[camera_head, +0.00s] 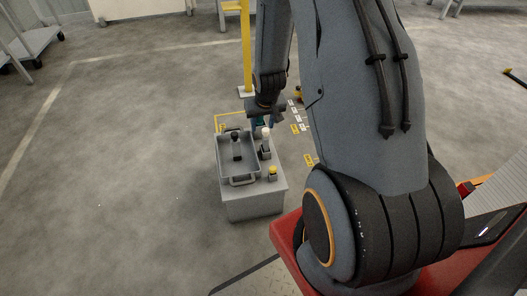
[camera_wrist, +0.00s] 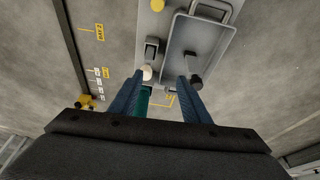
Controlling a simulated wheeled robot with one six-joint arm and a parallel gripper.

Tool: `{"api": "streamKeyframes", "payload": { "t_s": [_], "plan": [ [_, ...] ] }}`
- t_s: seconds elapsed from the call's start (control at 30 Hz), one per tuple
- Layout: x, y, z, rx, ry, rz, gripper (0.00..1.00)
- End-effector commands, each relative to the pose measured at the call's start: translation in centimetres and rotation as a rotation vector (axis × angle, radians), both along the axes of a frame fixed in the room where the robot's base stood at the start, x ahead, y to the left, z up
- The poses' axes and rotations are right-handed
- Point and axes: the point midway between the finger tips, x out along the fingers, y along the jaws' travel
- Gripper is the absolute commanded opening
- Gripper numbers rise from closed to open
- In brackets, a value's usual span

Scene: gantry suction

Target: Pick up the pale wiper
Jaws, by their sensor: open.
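A small upright item with a pale round top (camera_head: 266,132), which looks like the pale wiper, stands on the grey cabinet right of the tray. Its pale top (camera_wrist: 147,72) also shows in the wrist view, close to the left fingertip. My gripper (camera_wrist: 161,78) is open, with two blue fingers reaching down over the cabinet. Nothing is visibly held between them. In the head view my gripper (camera_head: 268,119) is just behind the pale top, and its fingers are partly hidden. I cannot tell whether a finger touches the wiper.
A grey tray (camera_head: 222,163) holds a dark-handled item (camera_head: 236,141). A yellow-topped item (camera_head: 272,171) stands at the cabinet's (camera_head: 255,205) front right. A teal item (camera_wrist: 145,98) lies near the left finger. A yellow post (camera_head: 246,50) rises behind.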

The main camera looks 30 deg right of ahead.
Motion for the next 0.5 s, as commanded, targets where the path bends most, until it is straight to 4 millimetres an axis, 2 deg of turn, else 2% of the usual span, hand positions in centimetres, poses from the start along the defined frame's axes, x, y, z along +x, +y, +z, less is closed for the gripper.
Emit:
{"api": "streamKeyframes", "payload": {
  "t_s": [0.03,0.13,0.23,0.5],
  "plan": [
    [0.8,-1.0,-3.4,-0.001,-0.011,-0.014,0.43],
    [1.8,-2.5,-6.8,-0.004,-0.039,-0.032,0.43],
    [2.4,-3.3,-8.8,-0.008,-0.059,-0.041,0.43],
    [3.4,-4.0,-11.4,-0.008,-0.070,-0.046,0.43]
  ]
}}
